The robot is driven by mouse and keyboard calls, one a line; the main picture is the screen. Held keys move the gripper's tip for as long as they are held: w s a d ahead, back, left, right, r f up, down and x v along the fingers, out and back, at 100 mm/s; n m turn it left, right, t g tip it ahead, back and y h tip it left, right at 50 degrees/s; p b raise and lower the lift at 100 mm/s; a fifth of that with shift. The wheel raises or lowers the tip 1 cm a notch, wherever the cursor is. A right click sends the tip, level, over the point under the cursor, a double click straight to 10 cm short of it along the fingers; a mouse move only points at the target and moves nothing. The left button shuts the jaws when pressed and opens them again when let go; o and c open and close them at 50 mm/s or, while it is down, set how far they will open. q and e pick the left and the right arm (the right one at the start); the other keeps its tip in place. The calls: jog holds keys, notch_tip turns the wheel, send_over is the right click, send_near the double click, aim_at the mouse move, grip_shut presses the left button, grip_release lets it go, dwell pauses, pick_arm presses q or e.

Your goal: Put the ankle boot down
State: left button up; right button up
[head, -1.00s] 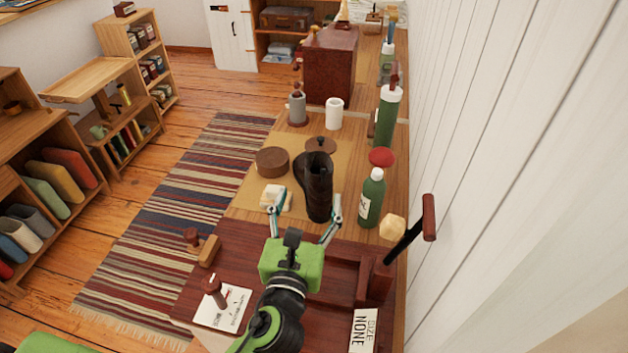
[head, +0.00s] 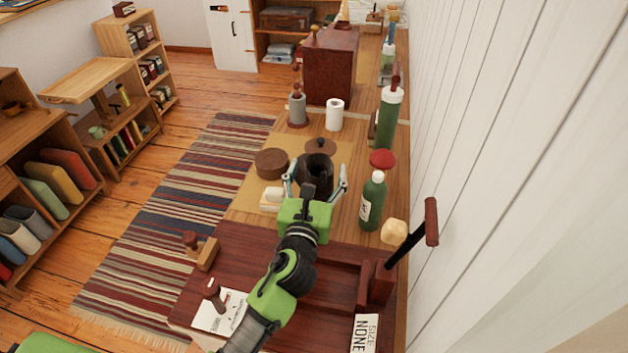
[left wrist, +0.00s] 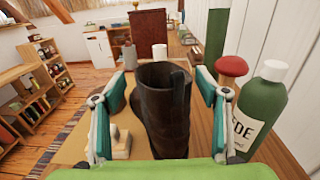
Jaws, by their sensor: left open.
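The dark brown ankle boot (head: 316,174) stands upright on the tan mat (head: 250,190) on the long wooden bench. In the left wrist view the boot (left wrist: 165,105) is between the spread fingers, with gaps on both sides. My left gripper (head: 316,180) is open around the boot's shaft. In the head view my green wrist hides the lower part of the boot. My right gripper is in neither view.
A green bottle (head: 373,200) stands close to the right of my left gripper. A round brown tin (head: 272,162) and a cream block (head: 273,198) are on the left. A mallet-like tool (head: 408,238) stands at the right front.

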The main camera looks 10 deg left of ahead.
aim_at(320, 164)
pick_arm(q)
jog(key=shift+w+a+f, duration=0.1)
jog(key=shift+w+f, duration=0.05)
jog(key=shift+w, duration=1.4)
jog(key=shift+s, duration=0.1)
grip_shut()
jog(key=shift+r, duration=0.25)
